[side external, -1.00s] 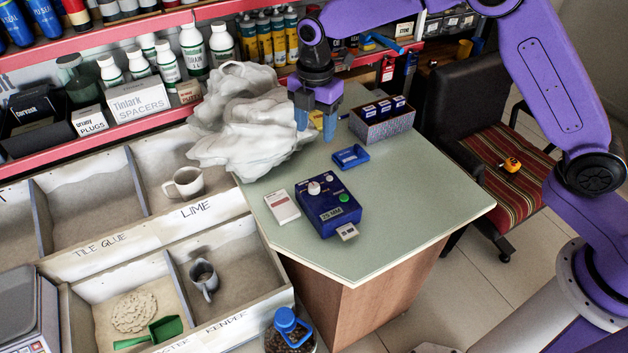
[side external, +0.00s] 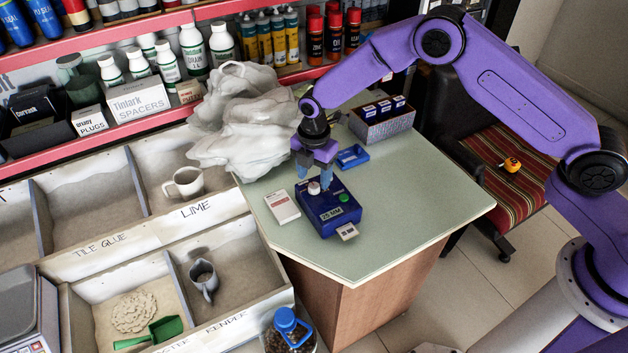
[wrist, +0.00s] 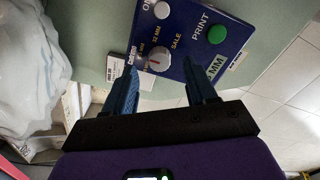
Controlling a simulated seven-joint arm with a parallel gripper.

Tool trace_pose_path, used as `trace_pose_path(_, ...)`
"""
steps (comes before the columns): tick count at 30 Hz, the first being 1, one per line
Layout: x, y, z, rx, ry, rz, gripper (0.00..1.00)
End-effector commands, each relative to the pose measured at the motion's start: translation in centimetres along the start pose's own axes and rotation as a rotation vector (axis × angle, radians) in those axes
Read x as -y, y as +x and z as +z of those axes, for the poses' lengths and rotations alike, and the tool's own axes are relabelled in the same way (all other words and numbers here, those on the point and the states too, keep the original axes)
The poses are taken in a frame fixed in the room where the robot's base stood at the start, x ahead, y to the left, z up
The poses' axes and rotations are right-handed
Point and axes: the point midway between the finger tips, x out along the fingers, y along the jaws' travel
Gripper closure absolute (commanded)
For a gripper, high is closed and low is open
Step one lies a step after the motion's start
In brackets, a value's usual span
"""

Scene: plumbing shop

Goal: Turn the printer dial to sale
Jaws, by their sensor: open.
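The blue printer (side external: 333,215) sits on the pale green counter, with a "25 MM" label on its front. Its white dial (side external: 314,188) shows at the left of its top. In the wrist view the dial (wrist: 158,61) has a red mark, and "SALE" and "32 MM" are printed around it. Which label the mark points at is too small to tell. My gripper (side external: 312,179) points down over the printer. Its two fingers stand apart on either side of the dial. It is open and holds nothing; whether the fingers touch the dial is unclear.
A green PRINT button (wrist: 217,34) and a white knob (wrist: 160,9) are on the printer. A white card box (side external: 282,206) lies left of it, a blue tray (side external: 352,156) behind it. The counter's right side is clear.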

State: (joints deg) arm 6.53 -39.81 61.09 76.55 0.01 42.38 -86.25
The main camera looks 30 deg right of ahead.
Motion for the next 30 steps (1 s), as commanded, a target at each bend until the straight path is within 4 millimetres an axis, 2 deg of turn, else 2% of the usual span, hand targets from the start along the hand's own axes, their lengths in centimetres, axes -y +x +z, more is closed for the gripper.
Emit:
trace_pose_path(6, 0.0, 2.3, 0.0, 0.0, 0.0, -0.001, 0.44)
trace_pose_path(17, 0.0, 2.7, 0.0, 0.0, 0.0, 0.001, 0.44)
trace_pose_path(18, 0.0, 2.7, 0.0, 0.0, 0.0, 0.001, 0.5)
trace_pose_path(20, 0.0, 2.7, 0.0, 0.0, 0.0, 0.001, 0.7)
trace_pose_path(21, 0.0, 2.7, 0.0, 0.0, 0.0, 0.001, 0.83)
trace_pose_path(23, 0.0, 2.7, 0.0, 0.0, 0.0, 0.0, 1.0)
trace_pose_path(30, 0.0, 2.7, 0.0, 0.0, 0.011, 0.0, 1.0)
